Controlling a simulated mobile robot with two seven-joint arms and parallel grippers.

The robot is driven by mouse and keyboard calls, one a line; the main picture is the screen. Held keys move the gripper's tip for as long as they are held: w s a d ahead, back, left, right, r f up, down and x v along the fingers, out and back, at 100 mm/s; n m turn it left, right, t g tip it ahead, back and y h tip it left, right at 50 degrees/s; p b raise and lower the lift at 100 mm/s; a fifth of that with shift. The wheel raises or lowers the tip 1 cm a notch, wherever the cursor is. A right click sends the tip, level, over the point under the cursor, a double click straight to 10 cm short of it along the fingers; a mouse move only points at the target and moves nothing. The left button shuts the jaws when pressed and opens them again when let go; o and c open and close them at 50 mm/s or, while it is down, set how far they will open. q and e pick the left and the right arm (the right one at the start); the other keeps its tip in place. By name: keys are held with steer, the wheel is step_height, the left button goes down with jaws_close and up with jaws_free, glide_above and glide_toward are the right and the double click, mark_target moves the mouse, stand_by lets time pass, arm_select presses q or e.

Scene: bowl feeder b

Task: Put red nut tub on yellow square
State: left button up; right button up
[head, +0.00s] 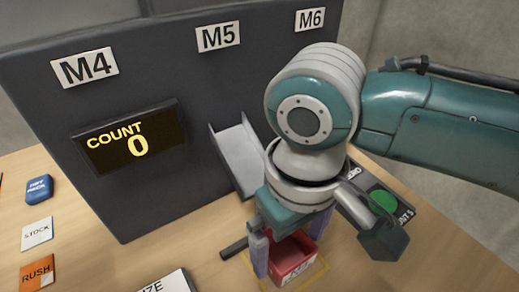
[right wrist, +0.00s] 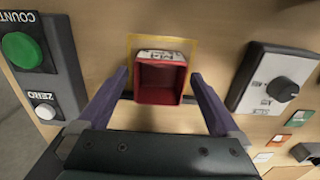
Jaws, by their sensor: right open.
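The red nut tub (head: 291,262) stands upright on the table by the chute, with a pale label on its side. The yellow square (head: 318,272) is an outline on the table around its base. In the right wrist view the tub (right wrist: 160,85) appears open and empty, and the yellow square (right wrist: 162,39) shows beyond it and at its sides. The tub hides the square's near edge. My right gripper (head: 289,248) is open, its purple fingers on either side of the tub, with gaps visible in the right wrist view (right wrist: 160,78). My left gripper is out of view.
A grey chute (head: 238,155) comes out of the dark panel (head: 200,90), whose counter (head: 130,138) reads 0. A box with a green button (head: 384,201) stands right of the tub. A knob box (right wrist: 275,82) shows in the wrist view. Cards lie at left.

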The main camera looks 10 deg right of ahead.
mark_target(286, 263)
step_height(286, 263, up, 10)
steer(key=p, duration=0.2)
steer(key=s+a+f+t+y, duration=0.2)
steer(key=s+y, duration=0.1)
steer(key=s, duration=0.3)
steer(key=s+d+m+t+h, duration=0.1)
steer(key=s+d+m+h, duration=0.1)
steer(key=s+d, duration=0.4)
steer(key=d, duration=0.5)
steer(key=shift+d+t+h, duration=0.2)
steer(key=shift+t+h, duration=0.1)
steer(key=shift+h, duration=0.1)
steer(key=shift+s, duration=0.1)
